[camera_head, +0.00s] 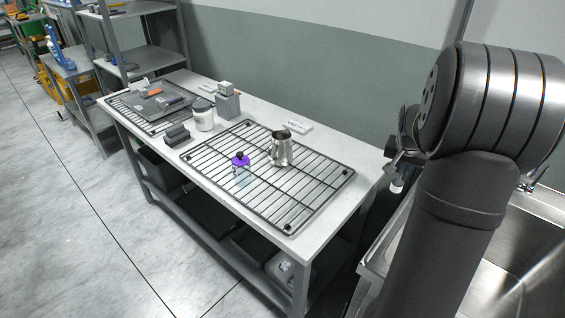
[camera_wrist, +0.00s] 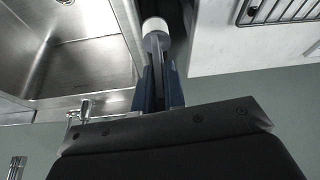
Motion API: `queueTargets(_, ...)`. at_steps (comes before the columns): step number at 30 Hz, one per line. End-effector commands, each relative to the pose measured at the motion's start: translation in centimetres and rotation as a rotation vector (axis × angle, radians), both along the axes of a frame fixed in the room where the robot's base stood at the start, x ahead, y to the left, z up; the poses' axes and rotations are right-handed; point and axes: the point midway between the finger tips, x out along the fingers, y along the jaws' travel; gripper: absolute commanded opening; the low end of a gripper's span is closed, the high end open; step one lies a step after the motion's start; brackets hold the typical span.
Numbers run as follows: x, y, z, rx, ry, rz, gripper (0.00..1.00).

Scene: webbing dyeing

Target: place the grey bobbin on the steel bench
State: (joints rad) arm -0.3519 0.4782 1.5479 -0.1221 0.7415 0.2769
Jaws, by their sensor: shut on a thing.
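My gripper (camera_wrist: 158,82) is shut on the grey bobbin (camera_wrist: 156,42), whose pale end faces away from the blue fingers in the wrist view. In the head view the pale end of the bobbin (camera_head: 397,186) shows below the gripper, in the gap between the white-topped table and a steel sink unit (camera_head: 377,262). The rest of the bobbin is largely hidden by the gripper there. The sink unit is the bare steel surface in view; I cannot tell if it is the steel bench.
The white-topped table (camera_head: 222,120) holds a wire rack (camera_head: 318,187) with a steel jug (camera_head: 281,150) and a purple-capped bottle (camera_head: 240,165). A white tub (camera_head: 203,116), grey blocks and a tray stand farther left. The sink basin (camera_wrist: 75,50) is empty where visible.

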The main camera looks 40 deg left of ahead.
Motion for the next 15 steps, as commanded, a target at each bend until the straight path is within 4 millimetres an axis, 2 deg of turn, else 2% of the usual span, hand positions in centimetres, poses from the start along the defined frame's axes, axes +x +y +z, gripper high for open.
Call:
queueTargets(1,-0.6,2.9,0.7,0.002,-0.003,0.064,0.0)
queueTargets(5,-2.7,9.1,2.3,0.004,-0.002,0.22,0.0)
queueTargets(9,-5.6,15.2,4.0,0.006,-0.002,0.381,0.0)
queueTargets(12,-7.7,18.6,5.1,0.008,-0.003,0.48,0.0)
queueTargets(15,-9.5,21.2,5.9,0.01,-0.005,0.556,0.0)
